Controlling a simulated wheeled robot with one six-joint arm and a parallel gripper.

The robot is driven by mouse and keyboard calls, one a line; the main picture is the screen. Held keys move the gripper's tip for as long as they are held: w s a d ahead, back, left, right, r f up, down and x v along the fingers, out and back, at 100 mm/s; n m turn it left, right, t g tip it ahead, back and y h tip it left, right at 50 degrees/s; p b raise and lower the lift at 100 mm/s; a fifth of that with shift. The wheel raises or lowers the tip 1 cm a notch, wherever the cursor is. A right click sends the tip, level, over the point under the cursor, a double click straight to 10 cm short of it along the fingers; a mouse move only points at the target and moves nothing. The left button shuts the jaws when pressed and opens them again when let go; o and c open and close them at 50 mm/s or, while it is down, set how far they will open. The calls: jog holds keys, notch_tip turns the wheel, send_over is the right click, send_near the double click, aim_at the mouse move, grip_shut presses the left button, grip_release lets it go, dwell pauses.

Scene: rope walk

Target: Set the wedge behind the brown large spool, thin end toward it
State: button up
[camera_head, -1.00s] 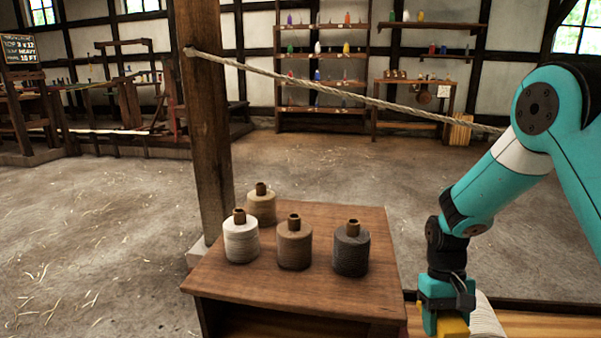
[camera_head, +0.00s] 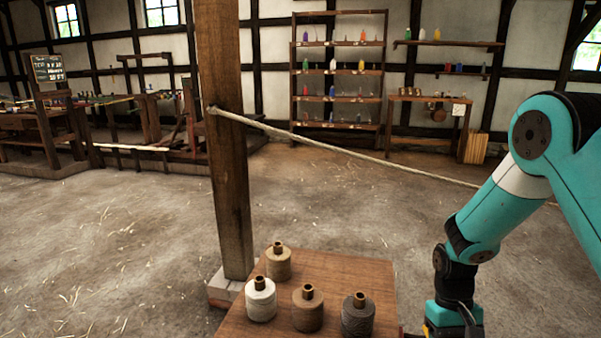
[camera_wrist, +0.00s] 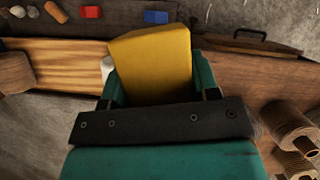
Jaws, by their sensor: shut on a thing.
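A yellow block, which I take as the wedge (camera_wrist: 152,58), sits between the teal fingers of my gripper (camera_wrist: 158,78) in the wrist view. My gripper is shut on it; which end is thin I cannot tell. A brown spool (camera_head: 308,310) stands upright on the small table among white, tan and dark grey ones. In the wrist view a rounded brownish thing (camera_wrist: 14,72) is cut by the left edge; I cannot tell whether it is the large spool.
The small wooden table (camera_head: 345,272) is left of my arm. A post (camera_head: 228,180) with a taut rope (camera_head: 350,158) rises behind it. In the wrist view, a red block (camera_wrist: 91,12) and a blue block (camera_wrist: 156,17) lie beyond a wooden board (camera_wrist: 60,58). Open floor lies behind.

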notch_tip(320, 180, up, 12)
jog(key=s+p, duration=0.1)
jog(key=p, duration=1.3)
jog(key=shift+r, duration=0.2)
jog(key=shift+s+a, duration=0.1)
jog(key=shift+s, duration=0.05)
